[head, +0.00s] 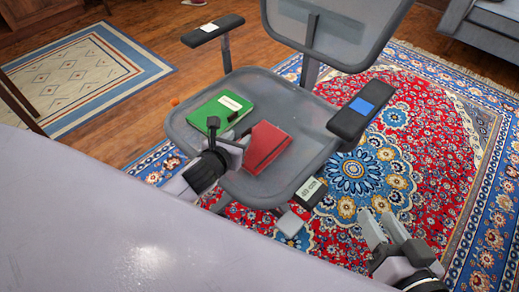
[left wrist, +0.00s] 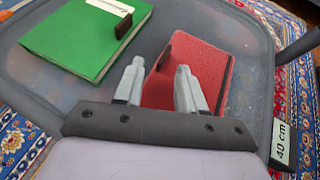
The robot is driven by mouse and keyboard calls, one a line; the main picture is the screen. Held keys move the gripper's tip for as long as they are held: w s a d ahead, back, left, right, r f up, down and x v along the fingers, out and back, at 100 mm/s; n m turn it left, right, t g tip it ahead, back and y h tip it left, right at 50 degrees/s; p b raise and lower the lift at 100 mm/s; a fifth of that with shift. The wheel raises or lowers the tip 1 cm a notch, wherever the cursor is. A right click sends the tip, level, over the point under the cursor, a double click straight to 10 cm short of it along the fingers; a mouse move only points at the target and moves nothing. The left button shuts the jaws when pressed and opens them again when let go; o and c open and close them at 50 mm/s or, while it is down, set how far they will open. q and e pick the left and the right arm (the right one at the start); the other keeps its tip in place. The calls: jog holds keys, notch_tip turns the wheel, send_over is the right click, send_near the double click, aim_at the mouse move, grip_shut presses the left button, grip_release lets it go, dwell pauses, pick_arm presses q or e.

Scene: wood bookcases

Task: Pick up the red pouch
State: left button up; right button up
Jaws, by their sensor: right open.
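The red pouch (head: 269,147) is a flat, book-like red thing with a dark strip along its right side. It lies on the grey chair seat (head: 290,188), right of a green book. It also shows in the left wrist view (left wrist: 205,72). My left gripper (head: 230,134) is open and empty above the seat, between the book and the pouch. In the left wrist view (left wrist: 158,78) its right finger covers part of the pouch and its left finger is beside the pouch's left edge. My right gripper (head: 384,232) is open and empty above the rug, right of the seat.
The green book (head: 221,111) with a white label lies left of the pouch. The chair has armrests (head: 212,31) on both sides and a backrest (head: 335,28) behind. A "40 cm" tag (head: 310,192) is at the seat's front right. A patterned rug (head: 440,130) lies underneath.

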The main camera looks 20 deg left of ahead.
pick_arm(q)
jog(key=shift+w+f, duration=0.3)
jog(key=shift+w, duration=0.35)
grip_shut()
jog(key=shift+r, duration=0.1)
